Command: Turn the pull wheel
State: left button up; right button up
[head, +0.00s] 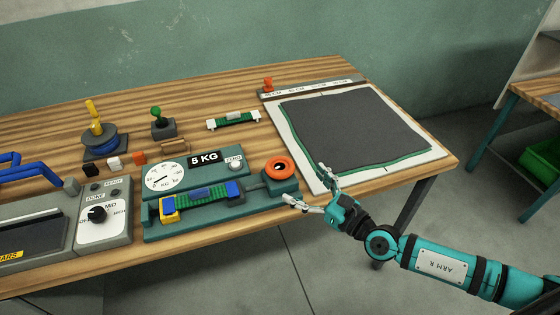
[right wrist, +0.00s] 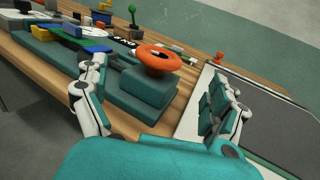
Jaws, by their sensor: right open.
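The pull wheel is an orange ring (head: 280,169) at the right end of a teal tester base (head: 222,217). In the right wrist view the orange wheel (right wrist: 157,58) sits on a teal block, ahead of and between the open fingers. My right gripper (head: 307,184) is open and empty, just right of the wheel and apart from it. Its two fingers also show in the right wrist view (right wrist: 160,105). A green webbing strip (head: 205,195) lies along the tester between a yellow-and-blue clamp and a blue clamp. My left gripper is not in view.
A dial gauge (head: 165,178) and a "5 KG" sign (head: 204,159) stand behind the strip. A control box with a knob (head: 97,213) is to the left. A dark mat on a white sheet (head: 436,152) covers the table's right end. Blue bars (head: 30,170) lie far left.

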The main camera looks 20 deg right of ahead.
aim_at(284, 170)
jog(key=p+x, duration=0.1)
jog(key=x, duration=0.8)
jog(key=shift+p, duration=0.35)
jog(key=c, duration=1.2)
